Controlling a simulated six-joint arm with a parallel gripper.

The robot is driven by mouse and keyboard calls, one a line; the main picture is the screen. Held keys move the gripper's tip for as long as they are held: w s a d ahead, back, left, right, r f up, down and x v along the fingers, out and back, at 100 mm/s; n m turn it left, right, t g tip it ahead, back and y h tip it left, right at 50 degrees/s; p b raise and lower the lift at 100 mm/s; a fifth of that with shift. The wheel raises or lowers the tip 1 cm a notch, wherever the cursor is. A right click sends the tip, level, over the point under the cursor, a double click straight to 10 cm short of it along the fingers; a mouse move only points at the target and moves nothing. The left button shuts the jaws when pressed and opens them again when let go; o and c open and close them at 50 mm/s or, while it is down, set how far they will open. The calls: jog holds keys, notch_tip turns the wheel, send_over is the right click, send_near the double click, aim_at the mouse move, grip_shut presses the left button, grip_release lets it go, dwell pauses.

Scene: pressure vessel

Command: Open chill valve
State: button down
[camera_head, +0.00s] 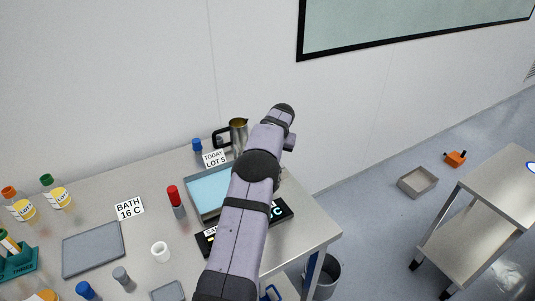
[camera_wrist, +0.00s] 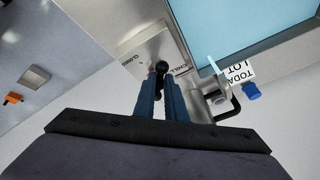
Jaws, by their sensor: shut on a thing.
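In the wrist view, my gripper (camera_wrist: 161,82) has its two blue fingers closed around the small black knob of the chill valve (camera_wrist: 162,66). The knob stands at a pale plate (camera_wrist: 140,48) that carries the words CHILL and CLOSED. A small red spot shows just left of the knob. The fingers hide the lower part of the valve, so the handle's exact angle cannot be told. In the head view, my arm hides the valve and the gripper.
A blue bath tray (camera_head: 205,190) lies left of my arm, with a TODAY LOT card (camera_head: 214,159), a metal jug (camera_head: 238,134) and a blue-capped bottle (camera_head: 197,146) behind it. A black display (camera_head: 281,212) sits right of my arm.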

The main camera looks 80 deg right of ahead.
jog(key=shift+s+f+n+t+y+p, duration=0.1)
jog(key=shift+s+n+t+y+p, duration=0.1)
jog(key=shift+n+p, duration=0.3)
jog(key=shift+s+f+n+t+y+p, duration=0.1)
jog(key=shift+n+t+y+p, duration=0.15)
jog(key=shift+n, duration=0.45)
jog(key=shift+f+n, duration=0.1)
jog(key=shift+n, duration=0.2)
jog(key=c, duration=1.8)
grip_release()
jog(key=shift+r, duration=0.25)
jog(key=shift+s+r, duration=0.2)
jog(key=shift+r, duration=0.15)
jog(key=shift+b+v, duration=1.45)
jog(key=shift+v, duration=1.8)
jog(key=shift+a, duration=0.1)
